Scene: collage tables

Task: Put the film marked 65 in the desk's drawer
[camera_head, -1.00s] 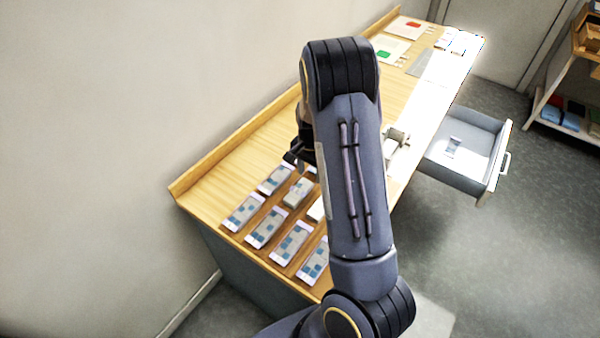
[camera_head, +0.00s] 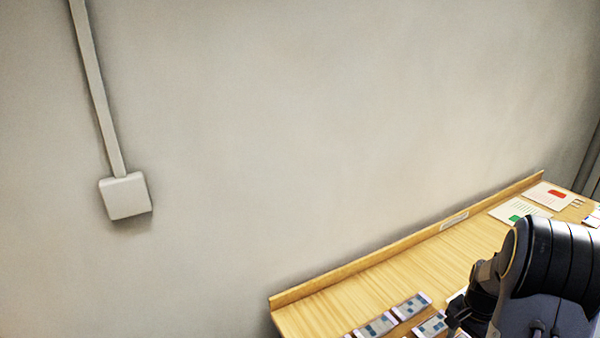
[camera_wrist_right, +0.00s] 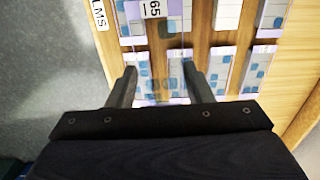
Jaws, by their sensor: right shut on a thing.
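In the right wrist view, a label reading 65 (camera_wrist_right: 152,9) shows at the top, on a pale film beyond the fingertips. My right gripper (camera_wrist_right: 158,67) points down over the films, with a blue-patterned film (camera_wrist_right: 155,85) between its fingers. It is shut on this film; I cannot read a number on it. In the head view my right gripper (camera_head: 456,318) is dark and partly cut off at the lower right, over the desk (camera_head: 420,268). The drawer is out of view, and so is my left gripper.
More films (camera_head: 412,305) lie in rows on the desk. Cards with green and red marks (camera_head: 521,212) lie at its far end. A raised edge runs along the wall side. Grey floor (camera_wrist_right: 45,70) shows beside the desk in the wrist view.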

